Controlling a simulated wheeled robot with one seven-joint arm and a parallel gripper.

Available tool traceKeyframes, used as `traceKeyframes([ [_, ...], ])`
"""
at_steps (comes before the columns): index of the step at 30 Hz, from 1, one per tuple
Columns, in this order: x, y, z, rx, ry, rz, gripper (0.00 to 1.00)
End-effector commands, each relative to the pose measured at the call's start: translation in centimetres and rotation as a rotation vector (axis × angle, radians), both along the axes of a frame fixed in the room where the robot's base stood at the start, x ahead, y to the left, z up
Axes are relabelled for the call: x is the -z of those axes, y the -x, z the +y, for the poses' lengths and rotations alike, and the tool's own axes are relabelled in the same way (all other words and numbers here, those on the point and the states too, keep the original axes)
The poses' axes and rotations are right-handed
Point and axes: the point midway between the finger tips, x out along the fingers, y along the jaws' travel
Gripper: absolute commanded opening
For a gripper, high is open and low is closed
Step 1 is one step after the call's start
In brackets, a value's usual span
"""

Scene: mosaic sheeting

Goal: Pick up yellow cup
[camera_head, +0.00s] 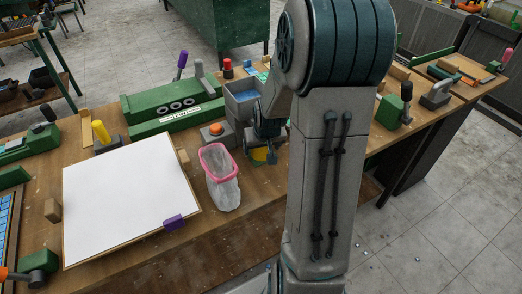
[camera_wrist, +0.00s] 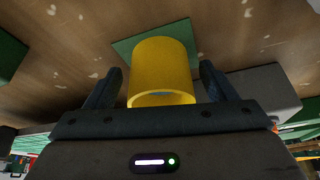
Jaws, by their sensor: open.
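The yellow cup (camera_wrist: 160,68) stands between the two fingers of my gripper (camera_wrist: 160,88) in the wrist view, its rim toward the palm. A dark finger is on each side of it, with a gap visible on the left; whether the right finger touches it I cannot tell. The cup is on or over a green square patch (camera_wrist: 122,48) on the wooden table. In the head view only a small yellow part of the cup (camera_head: 260,154) shows below my gripper (camera_head: 266,150); my arm hides much of this area.
Left of my gripper is a pink-rimmed bin with a clear liner (camera_head: 222,180). A grey-blue container (camera_head: 242,98) and an orange button on a grey box (camera_head: 215,129) stand close by. A white board (camera_head: 130,200) with a purple clip covers the table's left.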

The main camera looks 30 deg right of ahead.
Motion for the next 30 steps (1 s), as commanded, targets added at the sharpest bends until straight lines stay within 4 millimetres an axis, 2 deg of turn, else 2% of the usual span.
traceKeyframes([
  [3,1.0,-0.4,-0.04,-0.003,0.0,0.001,0.78],
  [12,1.29,-0.55,-0.15,-0.001,0.002,-0.002,0.78],
  [14,1.29,-0.53,-0.14,-0.001,0.002,-0.001,0.64],
  [17,1.29,-0.53,-0.13,-0.001,0.001,-0.001,0.36],
  [19,1.29,-0.52,-0.14,-0.001,0.001,-0.001,0.29],
  [30,1.35,-0.45,-0.07,-0.001,0.0,0.002,0.26],
])
